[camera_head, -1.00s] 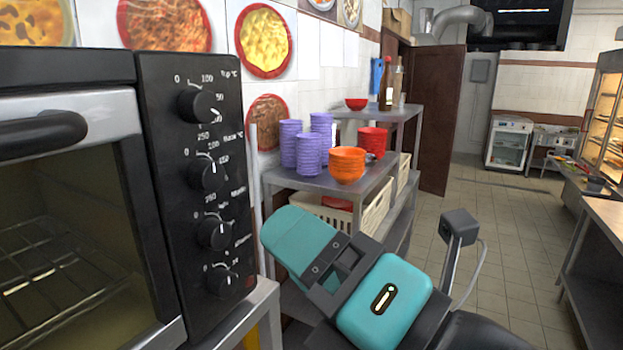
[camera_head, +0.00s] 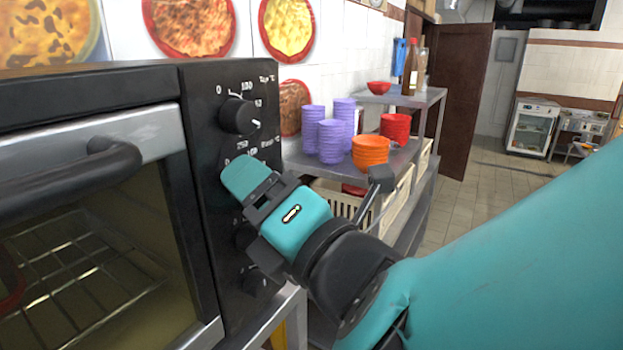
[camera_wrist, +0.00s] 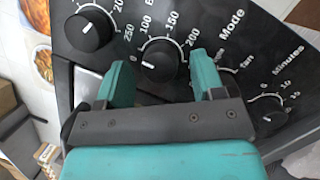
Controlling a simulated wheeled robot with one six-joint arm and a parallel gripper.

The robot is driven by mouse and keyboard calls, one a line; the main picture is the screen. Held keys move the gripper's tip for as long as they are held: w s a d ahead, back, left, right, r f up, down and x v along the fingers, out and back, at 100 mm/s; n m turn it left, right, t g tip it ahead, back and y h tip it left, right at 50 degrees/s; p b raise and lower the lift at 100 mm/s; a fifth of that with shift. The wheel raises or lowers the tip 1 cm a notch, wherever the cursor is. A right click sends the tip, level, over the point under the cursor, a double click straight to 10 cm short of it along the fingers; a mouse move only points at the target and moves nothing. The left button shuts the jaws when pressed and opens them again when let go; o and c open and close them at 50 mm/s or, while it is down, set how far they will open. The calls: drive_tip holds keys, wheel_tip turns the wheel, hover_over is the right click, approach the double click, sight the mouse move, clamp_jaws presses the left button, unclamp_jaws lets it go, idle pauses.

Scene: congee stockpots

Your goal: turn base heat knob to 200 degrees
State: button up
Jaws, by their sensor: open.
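The base heat knob (camera_wrist: 160,61) is a round black dial on the oven's dark control panel. In the wrist view its white mark points left, near the 0 of its scale; the 200 label is at its upper right. My gripper (camera_wrist: 157,68) is open, with one teal finger on either side of the knob's lower part. I cannot tell whether the fingers touch it. In the head view my gripper (camera_head: 238,178) is at the panel just below the top heat knob (camera_head: 240,116) and hides the base knob.
The oven door handle (camera_head: 70,170) juts out left of the panel. The mode knob is largely hidden behind my gripper; the minutes knob (camera_head: 255,284) is below. A metal shelf (camera_head: 300,160) with purple cups (camera_head: 332,142) and orange bowls (camera_head: 370,152) stands to the right.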

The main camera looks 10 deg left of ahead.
drive_tip(key=shift+c, duration=0.4)
drive_tip(key=c, duration=0.8)
drive_tip(key=shift+c, duration=0.2)
drive_tip(key=shift+m, duration=0.4)
drive_tip(key=shift+w+r+m+g+h+b, duration=0.15)
drive_tip(key=shift+m+g+h+b, duration=0.65)
drive_tip(key=shift+m, duration=2.65)
drive_tip(key=shift+s+r+m+g+h+b, duration=0.3)
drive_tip(key=shift+m+g+b, duration=0.8)
drive_tip(key=shift+m, duration=2.4)
drive_tip(key=shift+w+r+m+g+h+b, duration=0.2)
drive_tip(key=shift+m+g+h+b, duration=0.7)
drive_tip(key=shift+m, duration=2.55)
drive_tip(key=shift+w, duration=0.1)
